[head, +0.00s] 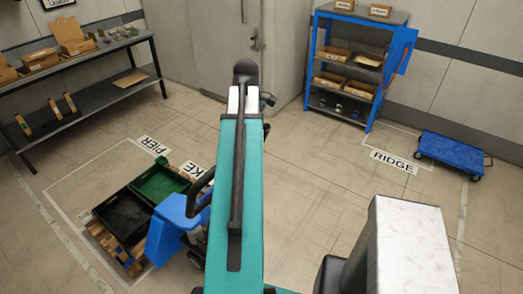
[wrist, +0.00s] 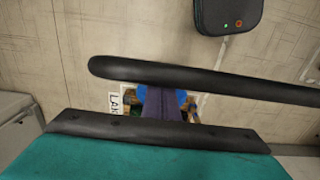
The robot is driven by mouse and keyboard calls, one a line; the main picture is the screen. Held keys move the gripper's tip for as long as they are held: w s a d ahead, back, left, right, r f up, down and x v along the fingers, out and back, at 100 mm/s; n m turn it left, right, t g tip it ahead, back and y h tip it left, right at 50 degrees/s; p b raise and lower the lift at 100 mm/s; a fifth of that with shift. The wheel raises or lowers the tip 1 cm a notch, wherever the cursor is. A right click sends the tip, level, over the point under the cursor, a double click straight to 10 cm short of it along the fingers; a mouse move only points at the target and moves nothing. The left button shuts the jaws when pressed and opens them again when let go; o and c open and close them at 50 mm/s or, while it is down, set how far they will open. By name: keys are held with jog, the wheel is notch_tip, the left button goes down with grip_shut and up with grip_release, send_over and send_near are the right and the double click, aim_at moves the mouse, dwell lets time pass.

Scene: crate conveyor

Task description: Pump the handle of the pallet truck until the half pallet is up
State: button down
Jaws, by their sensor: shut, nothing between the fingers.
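The blue pallet truck (head: 170,232) stands at the lower left in the head view, with its dark loop handle (head: 204,192) raised beside my teal arm. The half pallet (head: 112,249) is wooden and carries a black crate (head: 121,222) and a green crate (head: 160,183). I cannot tell how high it stands. In the wrist view a dark bar (wrist: 200,78) crosses the middle, with blue truck parts behind it. My gripper is shut and empty; its fingertips are hard to make out. My arm hides part of the truck.
A shelf bench (head: 100,45) stands at the left wall, and a blue rack (head: 367,75) with boxes at the back. A blue flat cart (head: 451,150) is at right by the RIDGE sign (head: 394,162). The middle floor is clear. A black box with lights (wrist: 230,14) tops the wrist view.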

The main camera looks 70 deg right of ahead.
jog(key=shift+s+a+f, duration=0.3)
jog(key=shift+s+f, duration=0.05)
jog(key=shift+s, duration=0.55)
jog(key=shift+s+a+f, duration=0.25)
jog(key=shift+s+f, duration=0.15)
jog(key=shift+s, duration=0.45)
jog(key=shift+s+a+f, duration=0.3)
jog(key=shift+s+f, duration=0.05)
jog(key=shift+s, duration=0.55)
jog(key=shift+w+d+r, duration=0.1)
jog(key=shift+w, duration=0.05)
jog(key=w+d+r, duration=0.3)
jog(key=w+d, duration=0.1)
jog(key=w, duration=0.8)
jog(key=w+d+r, duration=0.2)
jog(key=w+d, duration=0.2)
jog(key=w, duration=0.8)
jog(key=w+d+r, duration=0.3)
jog(key=w+d, duration=0.1)
jog(key=w, duration=0.8)
notch_tip(320, 180, up, 12)
jog(key=shift+s+a, duration=0.15)
jog(key=shift+s, duration=0.1)
